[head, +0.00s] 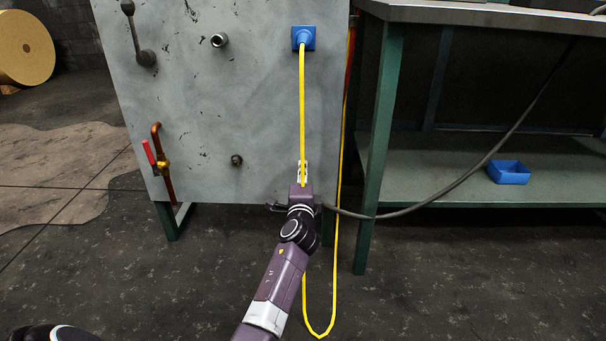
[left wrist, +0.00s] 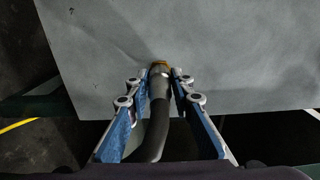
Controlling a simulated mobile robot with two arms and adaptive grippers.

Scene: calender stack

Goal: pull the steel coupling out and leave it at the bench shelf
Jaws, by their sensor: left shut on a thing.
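The steel coupling (left wrist: 158,77) is a dark metal cylinder on the end of a thick black hose (left wrist: 154,130). In the left wrist view its far end, with a brass-coloured ring, meets the grey panel (left wrist: 215,60). My left gripper (head: 302,170) is at the lower part of that panel in the head view. Its fingers (left wrist: 160,75) are shut on the coupling from both sides. In the head view the gripper hides the coupling. The bench shelf (head: 430,165) is the grey lower board to the right. My right gripper is not in view.
A blue tray (head: 508,173) stands on the shelf's right part. A green bench leg (head: 380,140) stands between panel and shelf. A yellow cable (head: 302,100) hangs from a blue socket (head: 304,38) past my gripper. A red-handled valve (head: 150,153) is at the panel's left.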

